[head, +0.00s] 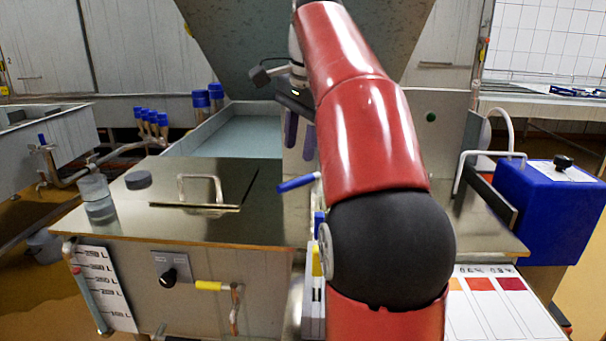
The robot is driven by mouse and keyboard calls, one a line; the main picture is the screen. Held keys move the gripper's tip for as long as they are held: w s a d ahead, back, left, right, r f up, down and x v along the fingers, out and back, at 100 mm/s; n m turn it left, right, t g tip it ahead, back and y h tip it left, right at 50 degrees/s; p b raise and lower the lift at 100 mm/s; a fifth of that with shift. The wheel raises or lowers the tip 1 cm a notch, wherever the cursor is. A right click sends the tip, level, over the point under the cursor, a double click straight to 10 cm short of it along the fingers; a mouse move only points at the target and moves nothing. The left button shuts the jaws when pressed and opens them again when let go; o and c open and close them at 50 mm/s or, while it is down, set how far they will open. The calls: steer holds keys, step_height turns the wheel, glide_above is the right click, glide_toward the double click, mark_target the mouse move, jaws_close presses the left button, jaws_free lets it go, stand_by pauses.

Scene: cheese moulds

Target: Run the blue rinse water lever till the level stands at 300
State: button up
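The blue lever (297,183) sticks out to the left beside my red arm, above the right end of the steel vat top. Its pivot end is hidden behind my arm. My gripper (299,137) hangs above the lever, apart from it, with its two dark fingers pointing down, a gap between them and nothing held. The level scale (112,290) is a white plate with litre marks on the vat's front left corner. A sight tube (90,298) with teal in it runs along its left edge; I cannot read the exact level.
A yellow-handled lever (208,286) and a black knob (169,278) are on the vat front. A glass jar (97,200) and a dark puck (138,180) stand on the top, left of a metal handle (200,183). A blue box (551,210) stands at right.

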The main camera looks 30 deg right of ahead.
mark_target(293, 181)
steer(key=f, duration=0.3)
steer(key=w+f+b, duration=0.1)
steer(key=f, duration=0.3)
steer(key=shift+w+a+f, duration=0.1)
steer(key=shift+w+a, duration=0.1)
jaws_close()
